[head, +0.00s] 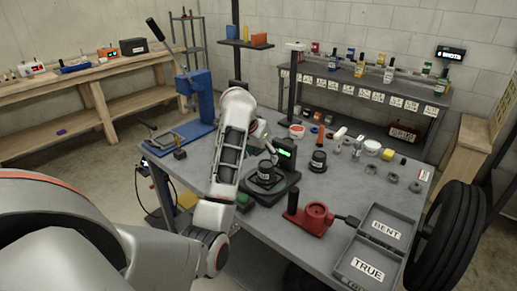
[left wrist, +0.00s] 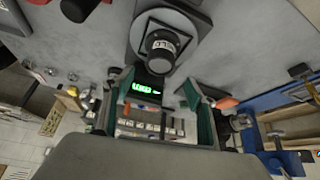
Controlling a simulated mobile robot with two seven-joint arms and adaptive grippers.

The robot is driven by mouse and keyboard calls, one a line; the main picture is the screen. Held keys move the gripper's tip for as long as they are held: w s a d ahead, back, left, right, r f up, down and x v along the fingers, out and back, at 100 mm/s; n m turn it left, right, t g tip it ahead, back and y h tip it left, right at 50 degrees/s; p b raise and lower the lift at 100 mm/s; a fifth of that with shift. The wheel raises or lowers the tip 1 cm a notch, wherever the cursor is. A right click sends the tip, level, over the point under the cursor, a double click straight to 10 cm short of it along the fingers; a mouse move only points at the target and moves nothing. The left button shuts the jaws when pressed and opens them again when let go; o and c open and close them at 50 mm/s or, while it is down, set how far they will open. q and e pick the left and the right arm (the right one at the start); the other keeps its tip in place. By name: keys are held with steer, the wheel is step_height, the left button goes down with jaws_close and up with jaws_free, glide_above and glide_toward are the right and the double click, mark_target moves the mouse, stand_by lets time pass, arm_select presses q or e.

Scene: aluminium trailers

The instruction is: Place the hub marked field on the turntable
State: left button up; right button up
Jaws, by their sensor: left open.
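A black hub (head: 266,170) with a pale label sits on the round plate of the dark turntable (head: 285,185), which has a lit green display. The left wrist view shows this hub (left wrist: 161,46) upright on the turntable (left wrist: 196,22); its lettering is only partly readable. A second black hub (head: 318,161) stands on the bench to the right, its label too small to read. My left gripper (head: 259,139) is partly hidden by its arm, just behind the turntable. In the left wrist view its fingers (left wrist: 156,82) are apart and empty, clear of the hub. My right gripper is out of view.
A red fixture (head: 310,216) and grey trays marked BENT (head: 398,218) and TRUE (head: 340,271) occupy the bench's front right. Small parts line the right and back. A blue press (head: 199,98) stands at the left, and a black tyre (head: 447,236) beyond the right edge.

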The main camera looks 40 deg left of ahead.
arm_select(q)
steer(key=shift+v, duration=2.05)
steer(key=shift+m+g+y, duration=0.4)
steer(key=shift+y, duration=0.5)
steer(key=s+f, duration=0.2)
steer(key=f, duration=0.1)
steer(key=s+f, duration=0.2)
steer(key=f, duration=0.1)
steer(key=s+a+f, duration=0.1)
steer(key=s+f, duration=0.1)
steer(key=f, duration=0.1)
steer(key=shift+s+f, duration=0.1)
steer(key=shift+f, duration=0.05)
steer(key=s+d+f+m+t+y, duration=0.1)
steer(key=s+d+f+m, duration=0.2)
steer(key=s, duration=0.5)
steer(key=s+d+f+m, duration=0.2)
steer(key=s+f, duration=0.2)
steer(key=s, duration=0.4)
steer(key=s+d+f+m+t+y, duration=0.1)
steer(key=s+d+f+m, duration=0.2)
steer(key=s, duration=0.5)
steer(key=w+d+f+n+t+h, duration=0.1)
steer(key=d+f+n+t+h, duration=0.2)
steer(key=d+f, duration=1)
step_height(320, 180, down, 4)
steer(key=h, duration=0.3)
steer(key=shift+h, duration=0.3)
